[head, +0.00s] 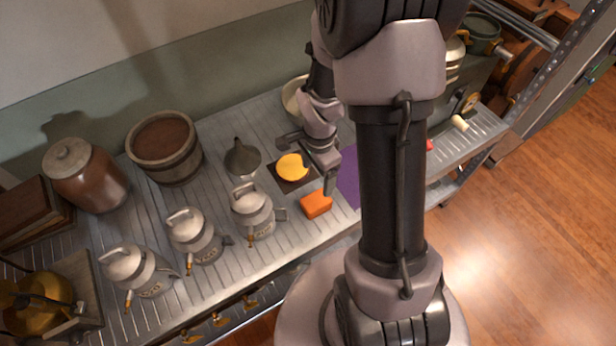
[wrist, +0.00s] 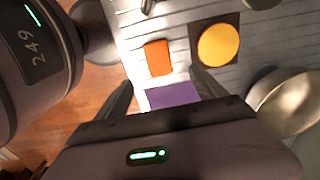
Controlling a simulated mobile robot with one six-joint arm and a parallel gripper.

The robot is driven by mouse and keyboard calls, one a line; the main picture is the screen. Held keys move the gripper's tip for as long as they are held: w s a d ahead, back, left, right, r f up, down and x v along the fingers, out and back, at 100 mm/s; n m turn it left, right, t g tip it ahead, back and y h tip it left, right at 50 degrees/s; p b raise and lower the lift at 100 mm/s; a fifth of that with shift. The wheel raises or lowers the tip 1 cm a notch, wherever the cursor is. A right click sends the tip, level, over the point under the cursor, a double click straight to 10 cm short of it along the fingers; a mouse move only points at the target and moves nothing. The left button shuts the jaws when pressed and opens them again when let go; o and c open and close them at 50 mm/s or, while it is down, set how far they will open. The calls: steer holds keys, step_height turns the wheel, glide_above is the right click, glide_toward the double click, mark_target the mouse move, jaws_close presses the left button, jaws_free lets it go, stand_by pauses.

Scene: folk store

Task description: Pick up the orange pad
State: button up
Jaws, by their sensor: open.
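The orange pad (head: 316,204) is a small block lying flat on the ribbed metal counter, near its front edge. It also shows in the wrist view (wrist: 158,58), ahead of my fingers. My gripper (head: 308,166) is open and empty, above the counter behind and above the pad in the head view. In the wrist view its two fingers (wrist: 165,90) are spread apart, with the pad beyond them and not touched.
A yellow disc (head: 291,167) on a dark square lies close behind the pad. A purple mat (head: 348,178) lies right of it, partly hidden by my arm. Metal canisters (head: 252,209), a funnel (head: 241,158) and a wooden tub (head: 164,148) stand to the left.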

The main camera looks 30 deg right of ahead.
mark_target(316, 200)
steer(key=f+b, duration=0.1)
steer(key=f, duration=0.2)
steer(key=f+b, duration=0.1)
steer(key=f, duration=0.2)
steer(key=f+b, duration=0.1)
steer(key=f, duration=0.2)
steer(key=shift+s+a+f, duration=0.15)
steer(key=shift+s+a, duration=0.05)
steer(key=shift+s, duration=0.1)
step_height(316, 200, down, 6)
steer(key=b, duration=0.3)
steer(key=shift+w+d, duration=0.1)
steer(key=shift+r, duration=0.3)
steer(key=c, duration=1.4)
